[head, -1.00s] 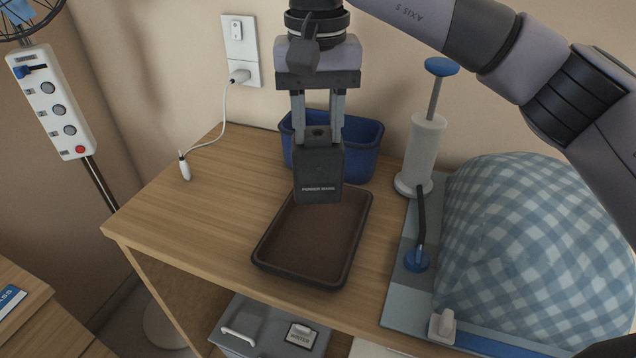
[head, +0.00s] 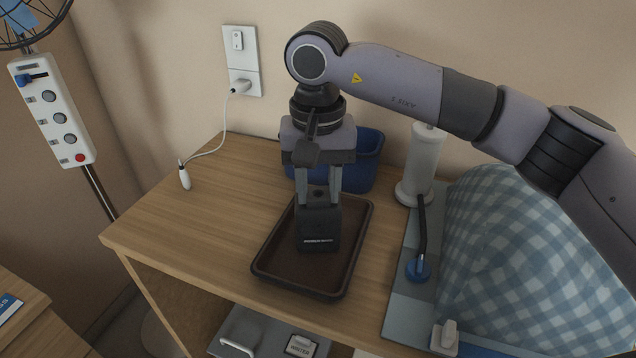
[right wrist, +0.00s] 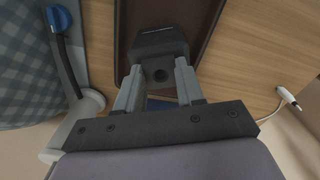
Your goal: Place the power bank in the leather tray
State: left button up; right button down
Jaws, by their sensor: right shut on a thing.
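The power bank (head: 318,232) is a dark upright block with its name printed near the lower edge. My right gripper (head: 319,200) is shut on its upper end and holds it upright over the brown leather tray (head: 268,262). The block appears within the tray's rim; I cannot tell whether its bottom touches the tray floor. In the right wrist view, the fingers (right wrist: 158,88) grip the power bank (right wrist: 158,50), with the tray (right wrist: 205,25) around and beyond it. My left gripper is not in view.
A blue bin (head: 362,165) stands behind the tray. A white cylinder stand (head: 424,160) and a blue checked cloth mound (head: 530,260) are at the right. A white cable with a plug end (head: 185,178) lies at the left.

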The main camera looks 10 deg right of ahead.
jog(key=c, duration=0.7)
grip_release()
jog(key=shift+f, duration=0.1)
jog(key=shift+r, duration=0.25)
notch_tip(320, 180, up, 12)
jog(key=p, duration=0.1)
